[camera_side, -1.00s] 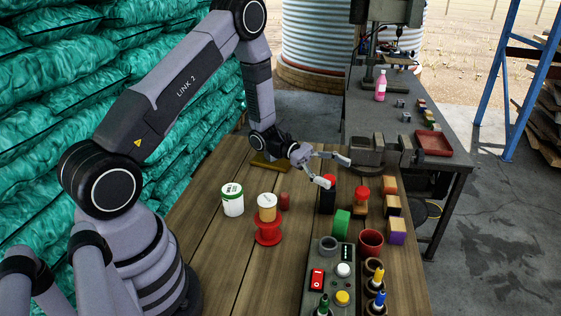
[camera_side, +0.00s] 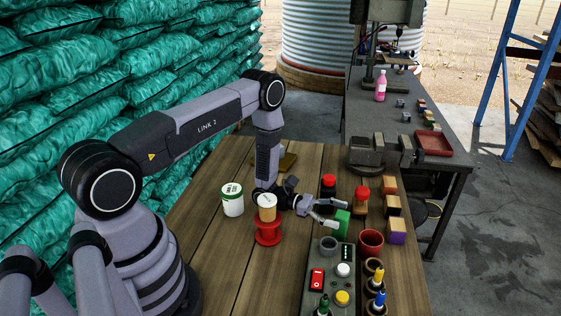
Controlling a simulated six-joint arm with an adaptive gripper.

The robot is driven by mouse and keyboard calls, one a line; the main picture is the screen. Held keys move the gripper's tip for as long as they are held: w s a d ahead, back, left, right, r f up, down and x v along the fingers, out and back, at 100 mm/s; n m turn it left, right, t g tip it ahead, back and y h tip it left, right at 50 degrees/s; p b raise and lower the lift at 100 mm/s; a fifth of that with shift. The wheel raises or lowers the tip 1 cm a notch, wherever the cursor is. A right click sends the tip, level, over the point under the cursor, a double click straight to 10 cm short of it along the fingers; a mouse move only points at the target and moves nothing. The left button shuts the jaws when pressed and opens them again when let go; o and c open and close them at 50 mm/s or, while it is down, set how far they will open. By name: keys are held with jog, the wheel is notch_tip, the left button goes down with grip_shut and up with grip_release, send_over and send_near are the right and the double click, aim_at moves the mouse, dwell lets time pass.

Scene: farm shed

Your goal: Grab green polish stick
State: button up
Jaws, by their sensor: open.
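The green polish stick (camera_side: 342,225) is a short green cylinder on the wooden table, behind the control box and to the left of the red cup. My gripper (camera_side: 339,212) is open, with its fingers pointing right at the stick's upper left. One finger lies just above the stick in the picture and the other reaches its left side. I cannot tell whether either finger touches it.
A black jar with a red lid (camera_side: 328,184) stands close behind my gripper. A red cup (camera_side: 370,243) and a control box (camera_side: 318,300) are near the stick. A red spool (camera_side: 268,236) stands left. Several blocks (camera_side: 396,231) line the right side.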

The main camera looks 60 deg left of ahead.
jog(key=shift+w+d, duration=0.15)
jog(key=shift+d, duration=0.05)
grip_shut()
dwell(0.4)
